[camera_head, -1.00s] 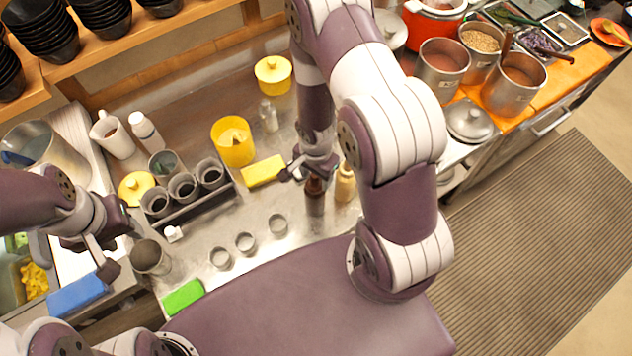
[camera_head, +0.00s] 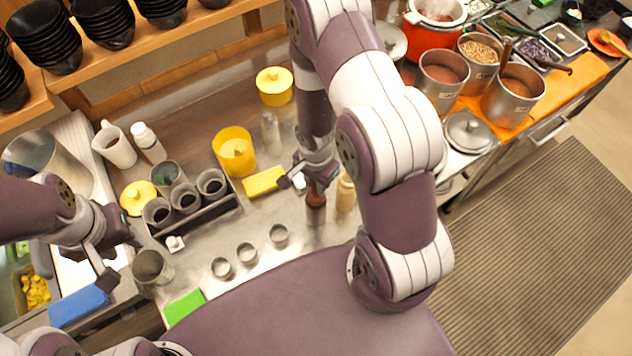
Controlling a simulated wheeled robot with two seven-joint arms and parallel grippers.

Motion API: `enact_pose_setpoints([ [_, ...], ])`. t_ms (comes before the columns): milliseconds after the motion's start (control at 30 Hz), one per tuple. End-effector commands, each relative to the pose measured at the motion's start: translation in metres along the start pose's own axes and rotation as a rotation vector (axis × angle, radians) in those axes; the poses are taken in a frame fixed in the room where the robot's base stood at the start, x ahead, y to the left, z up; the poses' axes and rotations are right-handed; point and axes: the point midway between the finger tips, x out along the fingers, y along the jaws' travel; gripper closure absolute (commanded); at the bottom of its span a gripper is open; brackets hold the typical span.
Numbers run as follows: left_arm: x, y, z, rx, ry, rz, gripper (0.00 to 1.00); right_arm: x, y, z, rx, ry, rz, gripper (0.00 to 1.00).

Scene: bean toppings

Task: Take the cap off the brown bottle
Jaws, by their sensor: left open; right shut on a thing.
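The brown bottle (camera_head: 316,207) stands upright on the steel counter, just below my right gripper. The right gripper and wrist cover part of its top. My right gripper (camera_head: 299,181) is shut on a small pale thing that looks like the cap, at the upper left of the bottle. I cannot tell clearly whether the cap is fully clear of the neck. My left gripper (camera_head: 112,262) is open and empty at the left, above the counter near a blue sponge, far from the bottle.
A light tan bottle (camera_head: 345,194) stands close to the right of the brown one. A yellow sponge (camera_head: 264,182), a clear bottle (camera_head: 270,132) and a yellow container (camera_head: 234,151) lie to the left. A metal cup (camera_head: 152,267) is near my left gripper.

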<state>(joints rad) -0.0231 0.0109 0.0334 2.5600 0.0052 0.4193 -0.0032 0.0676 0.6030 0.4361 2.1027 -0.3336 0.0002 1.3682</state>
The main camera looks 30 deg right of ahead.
Motion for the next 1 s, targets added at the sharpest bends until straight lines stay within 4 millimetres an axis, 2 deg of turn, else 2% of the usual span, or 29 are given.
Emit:
enact_pose_setpoints([
  [33,-0.014,0.0,-0.002,0.0,0.0,0.0,0.57,-0.017,0.0,0.0,0.001,0.0,-0.001,0.9],
  [67,-0.018,0.0,-0.002,0.0,0.0,0.0,0.57,-0.024,-0.001,0.0,0.0,0.001,-0.001,0.9],
  [133,-0.009,0.0,-0.002,0.0,0.001,0.0,0.57,-0.024,0.011,-0.006,0.006,0.001,-0.001,0.9],
  [200,-0.007,0.0,-0.001,0.0,0.0,0.0,0.57,-0.034,0.026,-0.012,0.007,0.001,-0.001,0.9],
  [400,-0.017,0.0,-0.002,0.0,0.0,0.0,0.57,-0.068,0.073,-0.033,0.01,0.001,-0.001,0.9],
  [533,-0.024,0.0,-0.003,0.0,0.0,0.0,0.57,-0.082,0.094,-0.043,0.005,0.001,-0.001,0.9],
  [700,-0.026,0.0,-0.003,0.0,0.0,0.0,0.57,-0.087,0.106,-0.047,0.002,0.0,0.0,0.9],
  [1000,-0.025,0.0,-0.003,0.0,0.0,0.0,0.57,-0.087,0.107,-0.048,0.0,0.0,0.0,0.9],
])
